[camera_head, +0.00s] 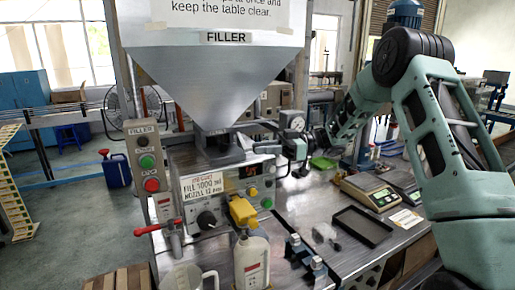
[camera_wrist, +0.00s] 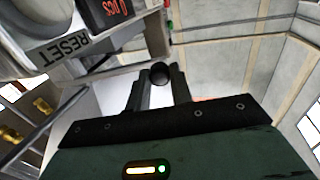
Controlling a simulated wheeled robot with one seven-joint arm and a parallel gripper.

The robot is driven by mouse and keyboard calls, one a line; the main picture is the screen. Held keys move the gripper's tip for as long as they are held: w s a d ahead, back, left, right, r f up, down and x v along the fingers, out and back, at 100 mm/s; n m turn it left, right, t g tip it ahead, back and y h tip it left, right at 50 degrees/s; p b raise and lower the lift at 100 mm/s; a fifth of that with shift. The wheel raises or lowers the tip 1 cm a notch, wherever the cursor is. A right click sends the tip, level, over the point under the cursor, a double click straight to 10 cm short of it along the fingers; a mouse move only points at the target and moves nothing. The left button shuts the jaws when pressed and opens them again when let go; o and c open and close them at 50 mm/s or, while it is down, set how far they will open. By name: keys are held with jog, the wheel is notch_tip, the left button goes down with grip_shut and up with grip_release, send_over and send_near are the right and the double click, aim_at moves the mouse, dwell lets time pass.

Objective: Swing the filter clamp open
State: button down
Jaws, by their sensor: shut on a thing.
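The machine marked FILLER has a large steel hopper (camera_head: 215,85). A round gauge (camera_head: 297,123) sits to the right of the hopper's outlet, by a pipe fitting. My gripper (camera_head: 285,149) is beside this fitting, just below the gauge, small and partly hidden in the head view. In the wrist view its two dark fingers (camera_wrist: 160,92) are closed around a dark round knob (camera_wrist: 160,73), which seems to be the filter clamp's handle. The rest of the clamp is not clearly visible, so I cannot tell how far it is swung.
A control panel (camera_head: 213,197) with buttons faces front. A black tray (camera_head: 362,226) and a scale (camera_head: 368,190) lie to the right. My arm passes above them.

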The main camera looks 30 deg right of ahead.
jog(key=shift+d+r+g, duration=0.15)
jog(key=shift+d+g, duration=0.05)
jog(key=shift+g, duration=0.1)
jog(key=c, duration=1.2)
grip_release()
jog(key=shift+c, duration=0.2)
jog(key=shift+d, duration=0.1)
jog(key=b+v, duration=0.6)
jog(key=v, duration=1.1)
jog(key=shift+f, duration=0.2)
jog(key=shift+d, duration=0.1)
